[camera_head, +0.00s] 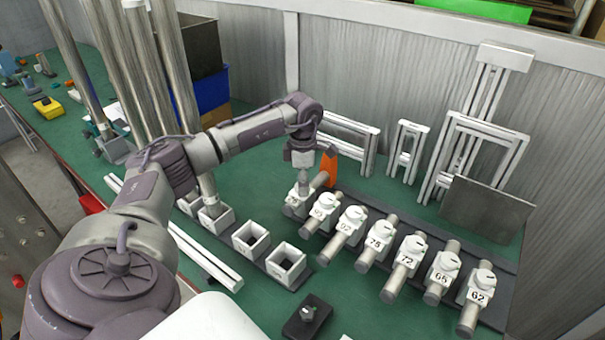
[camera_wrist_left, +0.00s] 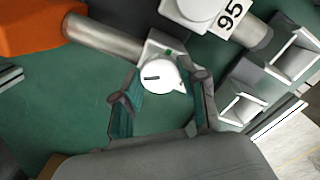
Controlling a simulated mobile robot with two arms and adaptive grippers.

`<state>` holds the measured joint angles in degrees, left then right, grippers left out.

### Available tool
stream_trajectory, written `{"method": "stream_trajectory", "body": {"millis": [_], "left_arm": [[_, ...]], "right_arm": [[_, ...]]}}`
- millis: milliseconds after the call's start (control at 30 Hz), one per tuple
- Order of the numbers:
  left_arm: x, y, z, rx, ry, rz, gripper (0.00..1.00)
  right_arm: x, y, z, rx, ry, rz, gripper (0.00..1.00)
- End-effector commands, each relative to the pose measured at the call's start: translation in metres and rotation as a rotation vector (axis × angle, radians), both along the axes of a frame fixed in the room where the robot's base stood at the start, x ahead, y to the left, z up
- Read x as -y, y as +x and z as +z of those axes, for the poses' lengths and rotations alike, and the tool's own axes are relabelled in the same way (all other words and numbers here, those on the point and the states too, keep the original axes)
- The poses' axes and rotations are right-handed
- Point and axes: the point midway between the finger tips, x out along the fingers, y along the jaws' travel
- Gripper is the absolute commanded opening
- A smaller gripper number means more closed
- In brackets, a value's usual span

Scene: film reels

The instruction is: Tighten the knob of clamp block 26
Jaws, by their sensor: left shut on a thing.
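A row of white clamp blocks with round knobs stands on a dark rail, each on a metal rod. The leftmost block (camera_head: 294,204) sits under my left gripper (camera_head: 301,184); its label is too small and covered to read for sure, so I cannot confirm it is block 26. In the left wrist view, my left gripper (camera_wrist_left: 163,88) is shut on this block's white knob (camera_wrist_left: 160,76), one finger on each side. The knob has a dark line mark, and a small green mark shows on the block behind it. My right gripper is out of view.
Block 95 (camera_head: 323,206) stands close beside the held knob, followed by blocks 92, 75, 72, 65 and 62 (camera_head: 480,287) to the right. An orange piece (camera_head: 329,168) is behind the leftmost rod. Square white sockets (camera_head: 251,240) lie in front.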

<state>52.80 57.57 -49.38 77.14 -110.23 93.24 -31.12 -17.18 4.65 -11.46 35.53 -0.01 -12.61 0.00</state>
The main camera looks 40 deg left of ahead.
Motion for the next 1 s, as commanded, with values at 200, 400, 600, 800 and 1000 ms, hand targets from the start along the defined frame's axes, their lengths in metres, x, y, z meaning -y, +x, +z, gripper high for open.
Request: {"method": "stream_trajectory", "body": {"millis": [200,400,600,800,1000], "left_arm": [[0.0,0.001,0.001,0.003,0.001,-0.206,0.08],[0.0,0.0,0.0,0.003,0.001,-0.396,0.08],[0.0,0.001,0.001,0.004,0.001,-0.585,0.08],[0.0,0.001,0.001,0.005,0.0,-0.774,0.08],[0.0,0.001,0.001,0.005,0.001,-0.964,0.08]], "right_arm": [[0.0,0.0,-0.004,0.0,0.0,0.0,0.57],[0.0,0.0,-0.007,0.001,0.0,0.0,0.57],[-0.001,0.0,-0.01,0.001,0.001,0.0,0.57],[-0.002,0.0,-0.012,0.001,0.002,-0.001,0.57],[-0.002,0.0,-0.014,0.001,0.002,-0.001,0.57]]}}
